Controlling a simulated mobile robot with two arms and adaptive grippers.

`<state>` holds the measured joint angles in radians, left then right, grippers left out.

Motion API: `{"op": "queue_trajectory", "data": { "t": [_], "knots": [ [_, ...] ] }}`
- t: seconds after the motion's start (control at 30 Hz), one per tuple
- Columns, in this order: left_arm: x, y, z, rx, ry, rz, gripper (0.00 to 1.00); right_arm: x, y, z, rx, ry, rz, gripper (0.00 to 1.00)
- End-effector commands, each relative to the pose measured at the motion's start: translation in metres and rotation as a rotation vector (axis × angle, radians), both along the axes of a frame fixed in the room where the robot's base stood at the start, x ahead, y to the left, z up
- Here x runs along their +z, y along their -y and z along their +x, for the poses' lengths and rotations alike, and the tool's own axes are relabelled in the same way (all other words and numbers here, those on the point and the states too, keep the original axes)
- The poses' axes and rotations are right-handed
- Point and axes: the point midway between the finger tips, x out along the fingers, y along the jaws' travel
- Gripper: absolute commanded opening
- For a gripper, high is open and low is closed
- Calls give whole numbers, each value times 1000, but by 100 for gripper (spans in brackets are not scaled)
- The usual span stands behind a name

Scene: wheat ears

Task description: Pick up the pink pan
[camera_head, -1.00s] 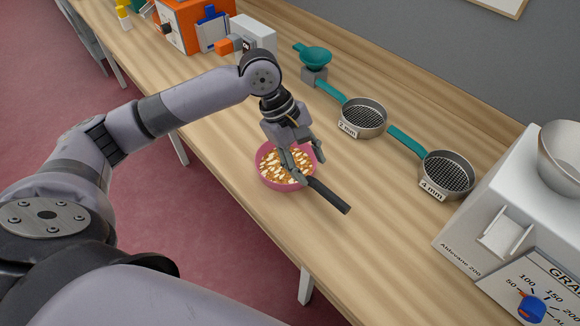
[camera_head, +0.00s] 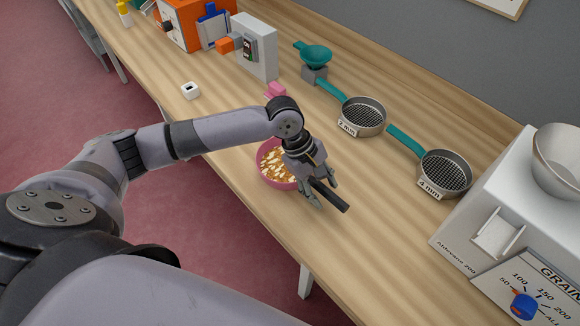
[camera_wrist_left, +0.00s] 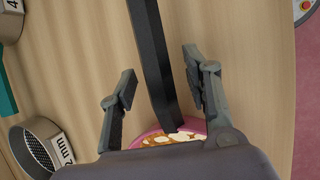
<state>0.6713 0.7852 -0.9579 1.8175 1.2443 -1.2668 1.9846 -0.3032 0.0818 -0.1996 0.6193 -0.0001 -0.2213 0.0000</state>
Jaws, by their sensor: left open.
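The pink pan (camera_head: 270,178) stands on the wooden table near its front edge and holds light and brown bits. Its black handle (camera_head: 333,196) points to the lower right. My left gripper (camera_head: 322,197) is open above the handle, near where it joins the pan, and partly hides the pan. In the left wrist view the handle (camera_wrist_left: 155,60) runs between the two open fingers (camera_wrist_left: 157,92), touching neither as far as I can tell. The pan's rim (camera_wrist_left: 190,127) shows below. My right gripper is not in view.
Two sieves, marked 2 mm (camera_head: 363,118) and 4 mm (camera_head: 446,174), lie behind the pan. A white grain device (camera_head: 480,215) stands at the right. The table right of the handle is clear.

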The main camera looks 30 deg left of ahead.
Motion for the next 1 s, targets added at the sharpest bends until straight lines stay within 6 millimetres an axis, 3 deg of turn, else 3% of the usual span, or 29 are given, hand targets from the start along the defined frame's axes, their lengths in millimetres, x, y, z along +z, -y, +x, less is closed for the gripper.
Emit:
{"op": "queue_trajectory", "data": {
  "t": [0.67,1.0],
  "knots": [
    [1,0,0,0,0,0,1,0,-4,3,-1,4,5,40],
    [1,0,0,1,0,0,0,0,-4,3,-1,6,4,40]
  ]
}}
